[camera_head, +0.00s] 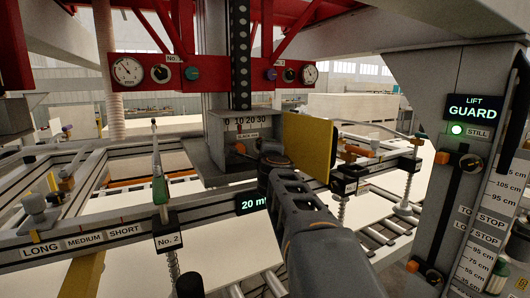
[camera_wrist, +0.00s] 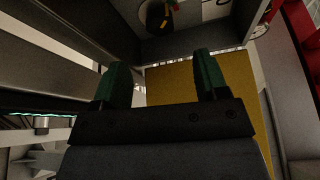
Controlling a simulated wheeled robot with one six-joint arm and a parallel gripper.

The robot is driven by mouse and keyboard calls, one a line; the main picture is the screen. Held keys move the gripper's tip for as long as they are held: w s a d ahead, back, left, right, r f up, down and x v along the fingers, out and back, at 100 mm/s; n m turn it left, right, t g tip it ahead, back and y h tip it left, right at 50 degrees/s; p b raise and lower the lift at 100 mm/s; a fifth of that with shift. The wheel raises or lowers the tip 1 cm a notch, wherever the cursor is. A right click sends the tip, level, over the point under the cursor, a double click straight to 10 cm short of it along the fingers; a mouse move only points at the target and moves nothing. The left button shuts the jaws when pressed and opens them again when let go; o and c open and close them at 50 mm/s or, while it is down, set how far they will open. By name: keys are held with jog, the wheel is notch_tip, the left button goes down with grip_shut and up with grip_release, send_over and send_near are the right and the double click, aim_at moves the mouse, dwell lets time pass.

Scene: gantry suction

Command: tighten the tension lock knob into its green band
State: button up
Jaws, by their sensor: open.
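A grey box with a slack scale (camera_head: 239,126) marked 0 to 30 stands in the middle of the head view, with an orange marker (camera_head: 239,148) on its face. In the wrist view, a dark round knob (camera_wrist: 156,18) with an orange mark shows at the top edge, cut off by the frame. It may be the tension lock knob; I cannot make out its green band. My gripper's two green fingertips (camera_wrist: 161,80) are open and apart, with nothing between them, below the knob in the picture. In the head view my wrist hides the fingertips.
A yellow plate (camera_head: 310,145) stands right of the box and also shows behind my fingers in the wrist view (camera_wrist: 165,85). Rails with clamps, including No. 2 (camera_head: 167,235), lie left. A grey post (camera_head: 425,150) with a lift guard display stands right. Red trusses hang above.

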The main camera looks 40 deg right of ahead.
jog(key=x, duration=0.8)
jog(key=shift+r, duration=0.1)
jog(key=shift+c, duration=0.5)
jog(key=c, duration=0.8)
jog(key=shift+r+m+p, duration=0.3)
jog(key=shift+p, duration=0.75)
jog(key=shift+m+y+p, duration=0.3)
jog(key=shift+m+p, duration=0.1)
jog(key=shift+p, duration=0.5)
jog(key=shift+f, duration=0.25)
